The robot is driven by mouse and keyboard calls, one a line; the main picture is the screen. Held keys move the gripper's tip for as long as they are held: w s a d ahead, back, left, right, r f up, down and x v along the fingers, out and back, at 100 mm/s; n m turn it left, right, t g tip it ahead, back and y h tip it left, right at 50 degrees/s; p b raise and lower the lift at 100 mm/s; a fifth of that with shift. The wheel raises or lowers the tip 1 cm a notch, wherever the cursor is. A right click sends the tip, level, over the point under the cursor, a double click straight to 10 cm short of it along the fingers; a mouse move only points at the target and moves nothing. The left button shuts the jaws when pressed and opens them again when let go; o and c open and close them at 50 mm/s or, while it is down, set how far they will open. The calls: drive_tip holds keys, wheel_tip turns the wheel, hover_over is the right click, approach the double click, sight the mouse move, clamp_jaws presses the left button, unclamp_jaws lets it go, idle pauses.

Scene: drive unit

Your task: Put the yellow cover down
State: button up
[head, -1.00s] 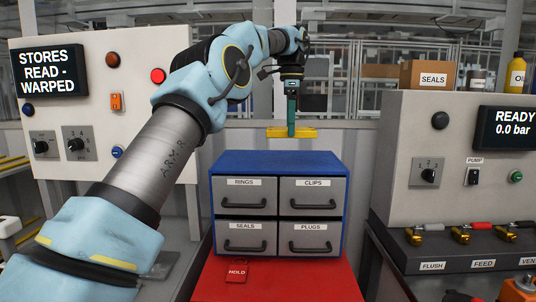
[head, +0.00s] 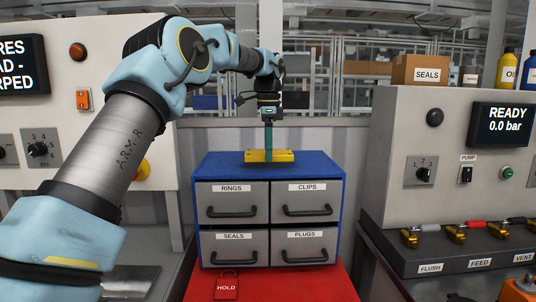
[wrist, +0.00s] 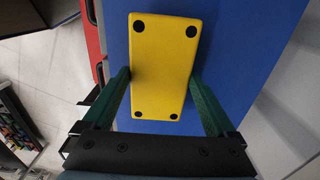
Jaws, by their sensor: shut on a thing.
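The yellow cover (head: 284,156) is a flat rectangular piece with a dark hole near each corner. It is level, over the blue top of the drawer cabinet (head: 323,165). I cannot tell whether it touches the top or is just above it. My gripper (head: 268,149) points straight down and is shut on the cover. In the wrist view the green fingers of my gripper (wrist: 160,78) press on the two long sides of the cover (wrist: 162,60), with the blue top (wrist: 235,50) beneath.
The cabinet has four-sided grey drawers labelled RINGS, CLIPS, SEALS and PLUGS, and stands on a red surface (head: 310,285) with a HOLD tag (head: 227,287). A control panel (head: 400,125) stands at right, another (head: 100,120) at left. The blue top around the cover is clear.

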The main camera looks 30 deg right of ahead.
drive_tip(key=shift+f, duration=0.9)
drive_tip(key=shift+f, duration=0.1)
drive_tip(key=o, duration=1.4)
wheel_tip(320, 180, up, 12)
drive_tip(key=shift+s, duration=0.1)
